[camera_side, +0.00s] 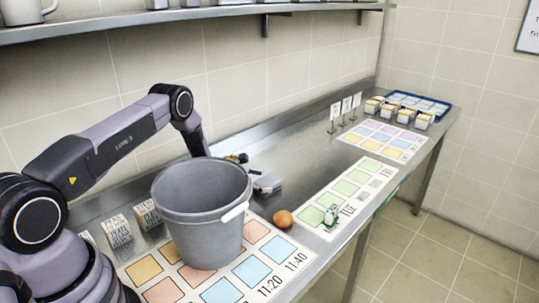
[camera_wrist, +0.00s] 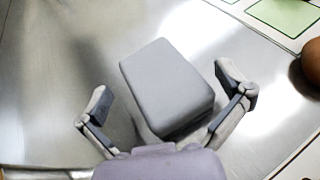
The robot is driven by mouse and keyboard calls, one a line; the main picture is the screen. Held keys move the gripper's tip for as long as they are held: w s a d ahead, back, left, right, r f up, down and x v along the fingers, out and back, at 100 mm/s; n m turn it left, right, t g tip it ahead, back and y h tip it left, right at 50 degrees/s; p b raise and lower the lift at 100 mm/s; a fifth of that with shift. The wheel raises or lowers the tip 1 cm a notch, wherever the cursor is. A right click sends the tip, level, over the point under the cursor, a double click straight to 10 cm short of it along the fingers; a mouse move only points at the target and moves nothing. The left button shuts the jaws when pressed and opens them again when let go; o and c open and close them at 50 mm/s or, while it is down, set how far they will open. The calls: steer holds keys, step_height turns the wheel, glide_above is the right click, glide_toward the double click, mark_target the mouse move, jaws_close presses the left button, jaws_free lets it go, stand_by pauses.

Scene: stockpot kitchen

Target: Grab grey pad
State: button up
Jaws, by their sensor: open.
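The grey pad (camera_wrist: 165,82) is a rounded grey block lying on the bare steel counter in the wrist view. In the side view the pad (camera_side: 267,184) lies just right of the grey bucket, partly hidden by its rim. My gripper (camera_wrist: 166,88) is open, with one finger on each side of the pad in the wrist view. The left finger is clearly apart from the pad; the right finger is close to its right edge, and I cannot tell whether it touches. In the side view my gripper is mostly hidden behind the bucket.
A tall grey bucket (camera_side: 203,215) stands on a coloured chart, close to my arm. A brown egg (camera_side: 283,219) lies right of the bucket, and a small white-and-green figure (camera_side: 331,214) stands farther right. White boxes (camera_side: 422,121) and a blue tray (camera_side: 440,105) stand at the far end.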

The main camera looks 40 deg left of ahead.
steer(key=c, duration=0.8)
steer(key=shift+c, duration=0.3)
